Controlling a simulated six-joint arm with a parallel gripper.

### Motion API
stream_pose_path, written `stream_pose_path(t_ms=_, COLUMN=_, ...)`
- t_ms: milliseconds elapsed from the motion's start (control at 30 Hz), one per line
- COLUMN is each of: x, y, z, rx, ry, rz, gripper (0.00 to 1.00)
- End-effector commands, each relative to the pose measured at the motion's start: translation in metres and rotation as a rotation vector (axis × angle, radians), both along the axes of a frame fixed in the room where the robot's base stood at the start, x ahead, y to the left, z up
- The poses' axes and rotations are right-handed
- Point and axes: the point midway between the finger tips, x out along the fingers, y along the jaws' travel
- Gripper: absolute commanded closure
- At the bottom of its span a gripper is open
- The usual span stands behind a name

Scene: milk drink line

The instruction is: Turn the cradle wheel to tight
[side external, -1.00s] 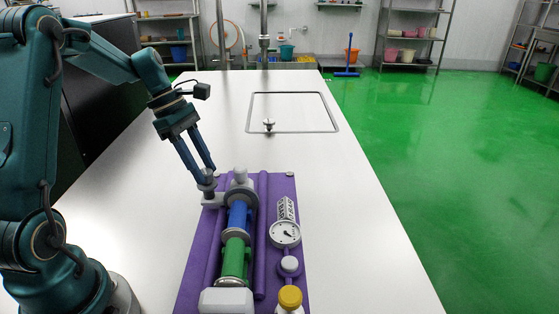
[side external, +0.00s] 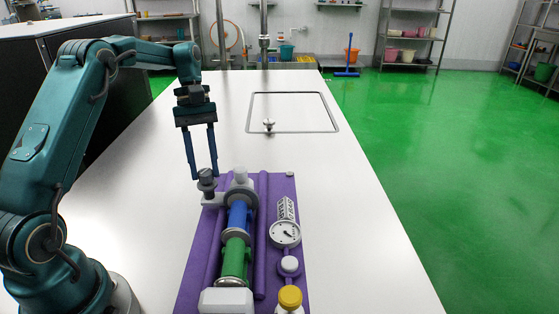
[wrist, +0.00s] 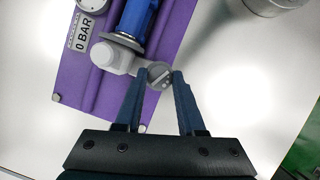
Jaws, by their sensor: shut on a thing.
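The cradle wheel (side external: 207,180) is a small dark grey knob at the far left corner of the purple cradle base (side external: 199,262). It also shows in the wrist view (wrist: 159,74), with a pale bar across its face. My gripper (side external: 205,177) reaches down to it from above and is shut on it, a finger on each side; the wrist view shows the fingertips (wrist: 155,78) against its sides. A light grey block (side external: 213,200) joins the wheel to the cradle. The cradle holds a blue and a green cylinder (side external: 234,258) end to end.
A round gauge (side external: 285,234) stands right of the cylinders, with a "0 BAR" label (wrist: 84,34) in the wrist view. A yellow-capped bottle (side external: 290,298) is at the front. The white table behind the cradle is clear up to a recessed panel (side external: 292,112).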

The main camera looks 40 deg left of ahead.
Motion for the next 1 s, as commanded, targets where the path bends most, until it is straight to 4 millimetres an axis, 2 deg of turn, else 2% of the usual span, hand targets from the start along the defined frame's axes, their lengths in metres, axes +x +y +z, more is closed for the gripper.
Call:
stream_pose_path(t_ms=700, x=0.0028, y=-0.0047, z=0.0011, rx=-0.003, ry=0.000, rz=-0.680, gripper=1.00)
stream_pose_path(t_ms=1000, x=0.0026, y=-0.0058, z=0.0012, rx=-0.004, ry=0.002, rz=-0.913, gripper=1.00)
